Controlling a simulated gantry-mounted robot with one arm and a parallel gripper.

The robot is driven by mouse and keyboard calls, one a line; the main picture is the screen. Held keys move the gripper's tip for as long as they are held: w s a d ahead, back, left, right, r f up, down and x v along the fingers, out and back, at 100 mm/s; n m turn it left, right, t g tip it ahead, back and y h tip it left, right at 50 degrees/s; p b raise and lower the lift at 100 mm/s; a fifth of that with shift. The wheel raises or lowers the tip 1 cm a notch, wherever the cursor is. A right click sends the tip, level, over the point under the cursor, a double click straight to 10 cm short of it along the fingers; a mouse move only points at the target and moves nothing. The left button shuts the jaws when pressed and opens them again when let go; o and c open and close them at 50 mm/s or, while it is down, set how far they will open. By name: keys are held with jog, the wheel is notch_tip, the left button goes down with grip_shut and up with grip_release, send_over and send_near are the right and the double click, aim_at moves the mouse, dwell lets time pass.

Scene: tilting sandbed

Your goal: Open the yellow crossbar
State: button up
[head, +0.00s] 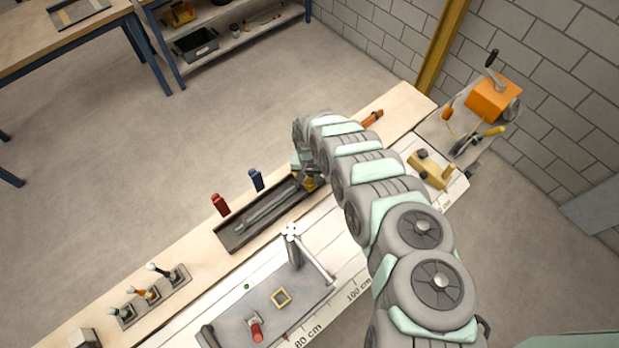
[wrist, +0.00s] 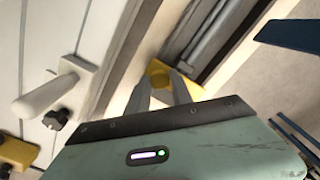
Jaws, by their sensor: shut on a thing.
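The yellow crossbar (wrist: 158,72) shows in the wrist view as a small yellow piece at the end of a dark trough (wrist: 213,62). My gripper (wrist: 165,82) is shut on it, and the fingers hide part of it. In the head view a little of the yellow crossbar (head: 311,184) shows beside my gripper (head: 306,177), at the upper right end of the trough (head: 227,240). A long grey rod (head: 265,209) lies in the trough. My wrist hides much of the crossbar there, so its full shape and angle cannot be told.
A yellow block with a dark knob (head: 430,171) lies right of my arm. A red block (head: 220,205) and a blue block (head: 256,180) stand behind the trough. A white T-shaped handle (head: 315,259) and several small levers (head: 144,293) are nearer the front.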

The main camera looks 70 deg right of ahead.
grip_shut()
dwell(0.8)
